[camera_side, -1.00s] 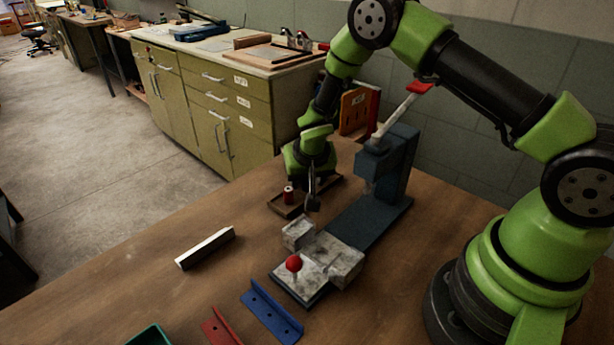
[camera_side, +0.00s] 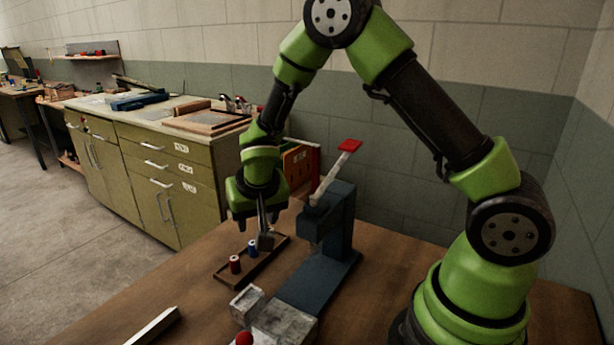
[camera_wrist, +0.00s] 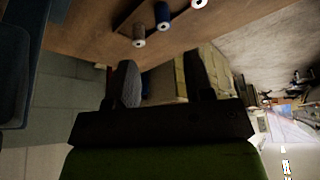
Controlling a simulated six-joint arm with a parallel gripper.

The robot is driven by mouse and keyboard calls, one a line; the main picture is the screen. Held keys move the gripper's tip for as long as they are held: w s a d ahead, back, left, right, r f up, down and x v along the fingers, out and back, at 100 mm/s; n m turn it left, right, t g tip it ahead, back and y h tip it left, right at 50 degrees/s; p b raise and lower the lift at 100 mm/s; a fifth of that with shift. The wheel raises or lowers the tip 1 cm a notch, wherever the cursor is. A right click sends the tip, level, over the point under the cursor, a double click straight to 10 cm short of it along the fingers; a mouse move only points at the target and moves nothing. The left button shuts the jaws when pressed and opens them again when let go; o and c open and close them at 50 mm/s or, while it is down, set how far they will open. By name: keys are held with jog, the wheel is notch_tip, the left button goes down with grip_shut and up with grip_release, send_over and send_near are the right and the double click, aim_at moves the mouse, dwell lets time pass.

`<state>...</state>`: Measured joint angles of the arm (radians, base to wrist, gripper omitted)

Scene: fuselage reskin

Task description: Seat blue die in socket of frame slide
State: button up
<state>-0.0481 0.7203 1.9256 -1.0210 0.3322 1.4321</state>
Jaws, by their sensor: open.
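The blue die (camera_side: 253,248) is a small spool-shaped piece standing in a brown tray (camera_side: 222,279), behind a red die (camera_side: 235,264). In the wrist view the open fingers (camera_wrist: 161,80) are apart from all dies. The grey metal slide block (camera_side: 282,325) is partly cut off at the bottom; I cannot make out its socket.
A blue press (camera_side: 330,225) with a red-tipped lever stands right of the tray. A red knob (camera_side: 244,339) is at the bottom edge. A pale bar (camera_side: 152,327) lies at the left on the table. Olive cabinets (camera_side: 150,190) stand behind.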

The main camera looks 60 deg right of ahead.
jog(key=s+r+t, duration=0.1)
jog(key=s+r, duration=0.6)
jog(key=r, duration=0.2)
jog(key=s+a+r+t+y, duration=0.1)
jog(key=s+r, duration=0.5)
jog(key=r, duration=0.3)
jog(key=shift+s+r+n+y, duration=0.15)
jog(key=shift+s+n+y, duration=0.15)
jog(key=shift+s, duration=0.05)
jog(key=shift+o, duration=0.2)
jog(key=s+a+r+n+t+y, duration=0.1)
jog(key=s+a+r+y, duration=0.1)
jog(key=s, duration=0.5)
jog(key=shift+s+a+n+y, duration=0.15)
jog(key=shift+a+n+y, duration=0.25)
jog(key=shift+a, duration=0.35)
jog(key=shift+o, duration=0.3)
jog(key=shift+s+a, duration=0.2)
jog(key=shift+s, duration=0.15)
